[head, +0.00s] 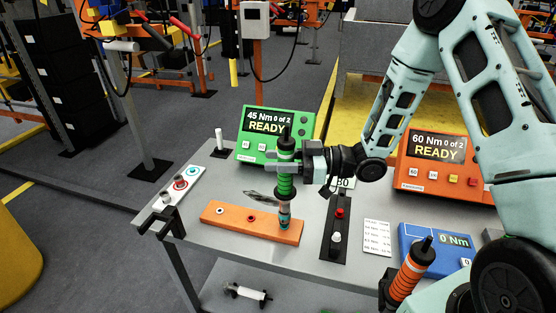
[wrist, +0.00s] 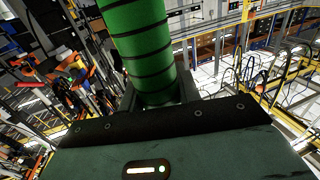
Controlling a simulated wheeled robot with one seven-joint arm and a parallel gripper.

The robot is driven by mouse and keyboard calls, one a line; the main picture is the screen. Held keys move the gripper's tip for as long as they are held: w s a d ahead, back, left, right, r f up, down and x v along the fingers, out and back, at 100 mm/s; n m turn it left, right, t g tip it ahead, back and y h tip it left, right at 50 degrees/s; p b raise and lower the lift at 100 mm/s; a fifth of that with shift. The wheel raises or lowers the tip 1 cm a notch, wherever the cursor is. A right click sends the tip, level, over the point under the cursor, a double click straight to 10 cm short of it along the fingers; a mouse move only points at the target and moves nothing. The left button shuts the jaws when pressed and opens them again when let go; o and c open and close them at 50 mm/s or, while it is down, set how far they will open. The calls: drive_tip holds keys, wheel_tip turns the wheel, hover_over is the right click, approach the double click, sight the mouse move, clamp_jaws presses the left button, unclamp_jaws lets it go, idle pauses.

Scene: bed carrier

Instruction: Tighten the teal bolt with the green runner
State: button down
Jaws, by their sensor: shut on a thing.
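The green runner (head: 286,186) is an upright green tool with black bands and a dark top. My gripper (head: 283,166) is shut on its body from the right. It also shows in the wrist view, where the green body (wrist: 143,45) rises from the jaws. Its lower end stands over the right end of an orange block (head: 233,220). Teal (head: 284,223) shows at the foot of the runner, where the bolt is mostly hidden; I cannot tell whether the socket is seated. The green controller (head: 268,148) reads 45 Nm, 0 of 2, READY.
A white plate (head: 171,197) with teal and red rings lies at the bench's left. An orange controller (head: 437,163), a blue 0 Nm meter (head: 420,243) and an orange runner (head: 408,275) are right. A black holder (head: 328,245) stands close right of the block.

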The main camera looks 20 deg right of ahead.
sight(288, 142)
drive_tip(key=shift+s+f+b, duration=0.1)
drive_tip(key=shift+f+b, duration=0.8)
drive_tip(key=shift+f, duration=0.35)
idle(1.8)
drive_tip(key=shift+r+p, duration=2.65)
drive_tip(key=shift+r, duration=1.1)
drive_tip(key=shift+w+f, duration=0.1)
drive_tip(key=shift+w, duration=0.1)
